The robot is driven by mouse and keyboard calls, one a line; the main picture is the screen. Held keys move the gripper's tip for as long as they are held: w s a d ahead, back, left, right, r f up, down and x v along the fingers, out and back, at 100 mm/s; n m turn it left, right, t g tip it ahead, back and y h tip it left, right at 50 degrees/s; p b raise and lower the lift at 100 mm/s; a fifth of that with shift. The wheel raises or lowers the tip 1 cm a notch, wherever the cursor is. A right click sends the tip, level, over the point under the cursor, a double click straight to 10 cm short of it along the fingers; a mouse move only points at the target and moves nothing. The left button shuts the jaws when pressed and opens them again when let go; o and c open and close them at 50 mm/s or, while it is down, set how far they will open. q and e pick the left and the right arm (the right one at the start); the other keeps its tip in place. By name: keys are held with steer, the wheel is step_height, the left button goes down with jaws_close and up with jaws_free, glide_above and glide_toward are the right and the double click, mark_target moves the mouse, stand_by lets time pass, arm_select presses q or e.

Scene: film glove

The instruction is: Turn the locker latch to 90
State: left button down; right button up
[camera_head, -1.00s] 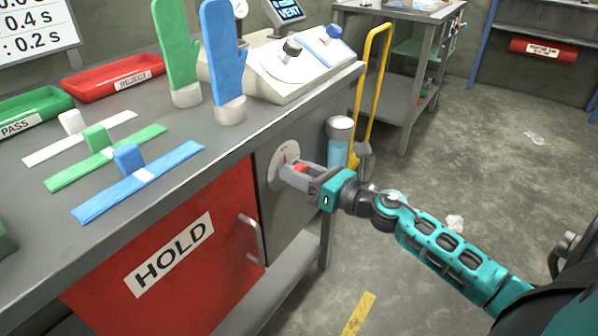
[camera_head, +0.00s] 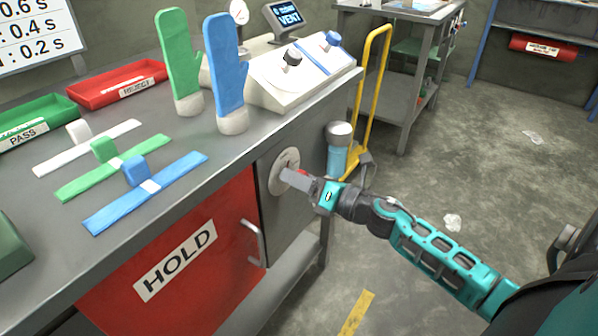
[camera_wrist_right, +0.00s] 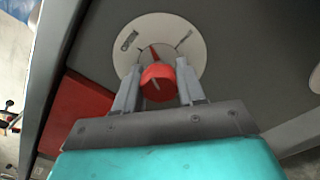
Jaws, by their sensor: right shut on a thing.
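The locker latch is a red knob (camera_wrist_right: 157,82) on a round pale dial plate (camera_wrist_right: 160,35) fixed to the grey cabinet front. The plate also shows in the head view (camera_head: 279,172), right of the red HOLD door (camera_head: 170,260). In the wrist view a thin red pointer on the knob tilts a little left of straight up, between the OPEN mark at left and another mark at right. My right gripper (camera_wrist_right: 157,92) has a finger on each side of the knob and is shut on it. In the head view the fingers hide most of the knob. My left gripper is not in view.
A metal door handle (camera_head: 253,242) stands out just left of and below the dial. A blue cylinder (camera_head: 337,155) and a yellow cart frame (camera_head: 372,95) are behind my right gripper. Gloves (camera_head: 228,75), trays and coloured strips are on the bench top. The floor at right is mostly clear.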

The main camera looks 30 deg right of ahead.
steer(key=m+p, duration=0.3)
steer(key=m, duration=0.1)
steer(key=shift+r+m, duration=0.15)
steer(key=shift+m, duration=0.25)
steer(key=m+p, duration=0.2)
steer(key=m, duration=0.2)
steer(key=shift+a+p, duration=0.1)
steer(key=shift+p, duration=0.3)
steer(key=m+p, duration=0.1)
steer(key=m, duration=0.2)
steer(key=shift+p, duration=0.35)
steer(key=shift+m, duration=0.5)
steer(key=o, duration=1.1)
steer(key=shift+c, duration=0.2)
steer(key=shift+s, duration=0.1)
